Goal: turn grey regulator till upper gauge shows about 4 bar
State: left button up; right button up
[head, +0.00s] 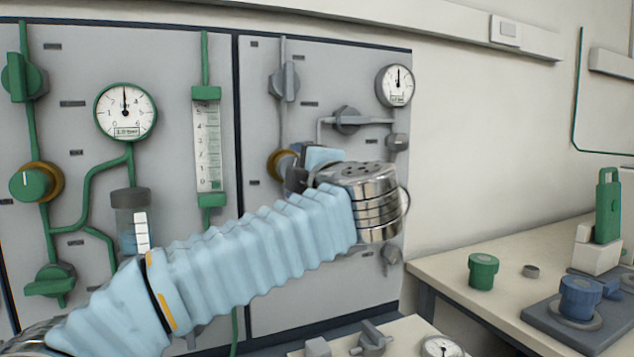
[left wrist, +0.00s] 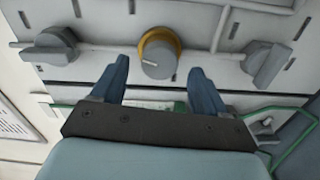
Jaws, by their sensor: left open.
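The grey regulator is a round grey knob with a brass ring (left wrist: 158,52), centred between and just beyond my left fingertips in the left wrist view. In the head view its brass ring (head: 279,164) shows on the grey-piped panel, with the knob mostly hidden behind my left gripper (head: 297,168). My left gripper (left wrist: 158,66) is open, with one blue finger on each side of the knob. I cannot tell whether they touch it. The upper gauge (head: 396,86) is at the panel's top right; its needle points about straight up, and its numbers are too small to read. My right gripper is not in view.
Grey valve handles (head: 285,82) and (head: 347,120) sit near the regulator, with grey pipes between. The left panel has a green knob (head: 30,184) and another gauge (head: 126,111). A bench (head: 455,262) at right holds a green cylinder (head: 483,271) and blue fittings.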

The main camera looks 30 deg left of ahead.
pick_arm(q)
jog(key=b+v, duration=0.1)
jog(key=v, duration=1)
jog(key=shift+d+f, duration=0.1)
jog(key=shift+d, duration=0.05)
dwell(2.0)
